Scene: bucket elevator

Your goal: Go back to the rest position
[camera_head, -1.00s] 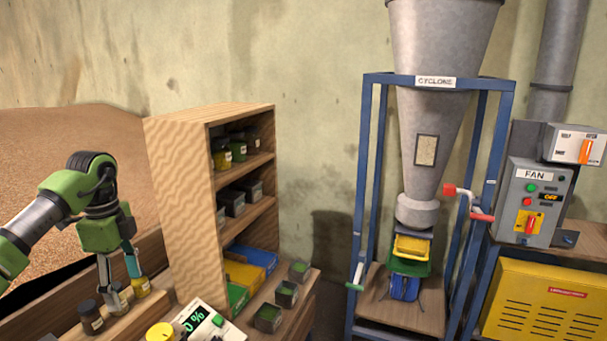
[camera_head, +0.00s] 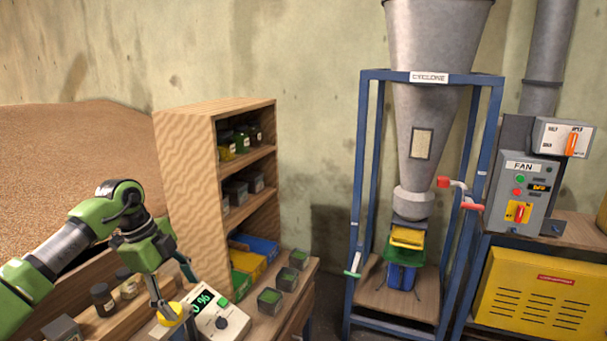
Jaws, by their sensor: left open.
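My left gripper (camera_head: 176,294) reaches in from the left, pointing down over the bench. Its fingers are apart, close to a yellow round knob or lid (camera_head: 172,313) beside the meter; I cannot tell if they touch it. The white meter (camera_head: 218,316) has a green digital display showing a percent sign, partly behind the gripper. Dark jars (camera_head: 102,299) stand to the left of the gripper. My right gripper is not in view.
A wooden shelf (camera_head: 187,190) with jars and boxes stands close behind the gripper. Small green-topped boxes (camera_head: 269,301) line the bench. The cyclone (camera_head: 423,110) in its blue frame (camera_head: 357,190) and the fan box (camera_head: 523,194) stand at right. Grain (camera_head: 70,160) is heaped at left.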

